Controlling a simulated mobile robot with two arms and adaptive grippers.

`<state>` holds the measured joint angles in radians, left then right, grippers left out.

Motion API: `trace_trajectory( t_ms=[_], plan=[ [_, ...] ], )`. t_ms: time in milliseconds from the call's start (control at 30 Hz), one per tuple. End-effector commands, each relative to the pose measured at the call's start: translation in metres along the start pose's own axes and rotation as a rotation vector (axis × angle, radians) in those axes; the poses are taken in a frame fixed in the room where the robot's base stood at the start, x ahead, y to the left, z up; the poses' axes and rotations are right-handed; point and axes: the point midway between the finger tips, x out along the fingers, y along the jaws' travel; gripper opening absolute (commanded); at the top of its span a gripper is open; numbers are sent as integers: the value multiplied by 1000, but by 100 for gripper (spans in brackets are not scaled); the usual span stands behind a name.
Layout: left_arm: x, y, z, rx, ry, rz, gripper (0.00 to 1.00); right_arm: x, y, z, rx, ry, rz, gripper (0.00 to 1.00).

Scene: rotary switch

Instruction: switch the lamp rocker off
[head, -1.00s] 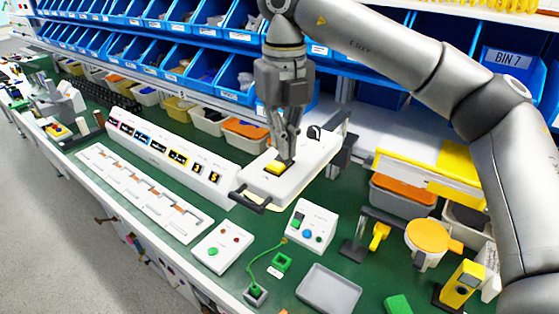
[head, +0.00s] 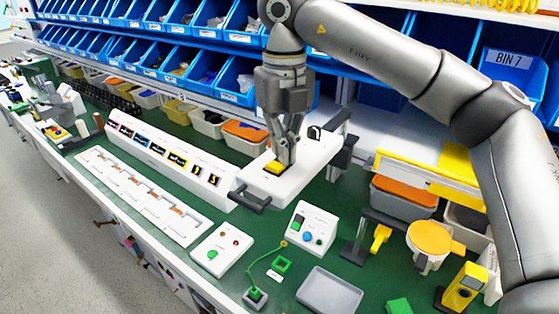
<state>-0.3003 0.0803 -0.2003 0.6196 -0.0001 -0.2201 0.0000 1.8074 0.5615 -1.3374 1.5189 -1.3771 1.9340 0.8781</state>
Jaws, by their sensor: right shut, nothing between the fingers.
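A white box (head: 300,178) with a black handle on its front left stands on the green bench. A yellow rocker (head: 273,168) sits in a dark frame on its top, and a black knob (head: 314,132) is toward the back. My right gripper (head: 285,162) points straight down, shut and empty, with its fingertips at the right side of the yellow rocker. I cannot tell whether the tips touch the rocker or which way it is tilted, as the fingers partly cover it. My left gripper is not in view.
A long white panel with coloured labels (head: 168,158) stands left of the box. A small control box with buttons (head: 311,228) and a grey tray (head: 329,290) are in front. Blue bins (head: 240,75) line the back. Orange-lidded containers (head: 404,193) stand to the right.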

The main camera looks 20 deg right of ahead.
Motion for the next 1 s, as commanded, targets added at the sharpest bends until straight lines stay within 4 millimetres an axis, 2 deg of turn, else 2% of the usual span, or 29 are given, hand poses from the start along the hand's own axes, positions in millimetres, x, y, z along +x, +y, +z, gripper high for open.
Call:
trace_trajectory(
  t_ms=[133,333,1000],
  plan=[
    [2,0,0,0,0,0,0,4,0,0,0,2,-1,0],
    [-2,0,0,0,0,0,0,-1,0,0,0,3,-1,0],
    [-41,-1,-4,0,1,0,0,-56,0,0,-1,1,0,0]
  ],
)
